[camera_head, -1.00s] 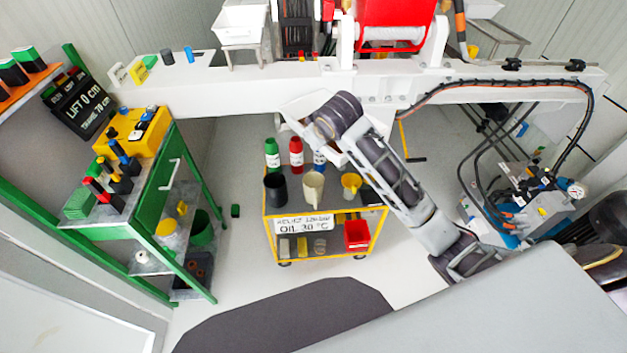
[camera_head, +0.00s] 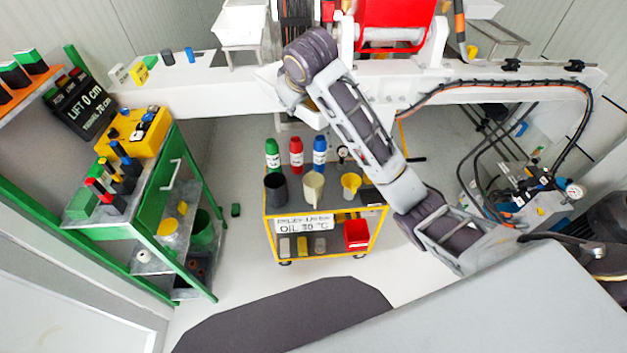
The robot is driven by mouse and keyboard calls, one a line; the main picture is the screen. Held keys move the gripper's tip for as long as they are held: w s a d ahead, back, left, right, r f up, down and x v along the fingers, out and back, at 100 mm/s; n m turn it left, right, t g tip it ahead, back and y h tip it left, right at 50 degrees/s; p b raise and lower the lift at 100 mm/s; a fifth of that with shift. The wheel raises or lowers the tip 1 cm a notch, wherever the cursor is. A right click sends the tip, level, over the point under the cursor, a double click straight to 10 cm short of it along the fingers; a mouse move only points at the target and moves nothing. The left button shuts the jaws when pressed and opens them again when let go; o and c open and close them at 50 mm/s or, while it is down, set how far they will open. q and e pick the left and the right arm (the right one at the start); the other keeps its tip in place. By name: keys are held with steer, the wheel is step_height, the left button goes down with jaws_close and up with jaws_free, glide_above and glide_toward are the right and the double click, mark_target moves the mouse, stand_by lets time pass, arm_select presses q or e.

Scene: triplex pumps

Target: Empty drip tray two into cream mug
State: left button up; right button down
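The cream mug (camera_head: 313,188) stands upright on the top shelf of the yellow cart, between a dark grey mug (camera_head: 276,190) and a yellow mug (camera_head: 351,186). My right arm reaches in from the lower right, and its wrist is above and behind the mugs, over the white beam. A small white tray-like piece with a tan inside (camera_head: 314,113) shows just below the wrist; I cannot tell whether it is drip tray two or whether my gripper holds it. My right gripper's fingers are hidden behind the wrist. My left gripper is out of view.
Green, red and blue bottles (camera_head: 319,151) stand behind the mugs. A white tray (camera_head: 240,22) sits on a stand at upper left. The white beam (camera_head: 220,95) crosses behind the cart. A green bench (camera_head: 150,185) is at left, and a hose-covered unit (camera_head: 520,190) at right.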

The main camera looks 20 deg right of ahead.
mark_target(262, 79)
steer(key=w+a+r+n+p, duration=0.1)
steer(key=w+a+r, duration=0.6)
steer(key=a, duration=0.4)
steer(key=w+a+f+m+p, duration=0.1)
steer(key=w+a+f, duration=0.2)
steer(key=a+f, duration=0.5)
steer(key=s+f+m+g+h, duration=0.1)
steer(key=s+f+m+h, duration=0.15)
steer(key=f, duration=0.35)
steer(key=s+d+f+m+g+h, duration=0.1)
steer(key=f+m+h, duration=0.1)
steer(key=f+m, duration=0.3)
steer(key=s+f+m+g+h, duration=0.1)
steer(key=s+f+m+h, duration=0.15)
steer(key=f, duration=0.55)
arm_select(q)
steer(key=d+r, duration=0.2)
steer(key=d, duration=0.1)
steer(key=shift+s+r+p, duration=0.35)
arm_select(e)
steer(key=s+d+f+m+g+y, duration=0.1)
steer(key=s+d+f+m+g, duration=0.2)
steer(key=m, duration=0.8)
steer(key=s+d+f+m+g+y, duration=0.2)
steer(key=s+d+m+g, duration=0.4)
steer(key=m, duration=0.4)
steer(key=s+f+g, duration=0.1)
steer(key=g, duration=0.1)
steer(key=shift+s+f+m+g, duration=0.35)
steer(key=shift+f+m+g, duration=0.05)
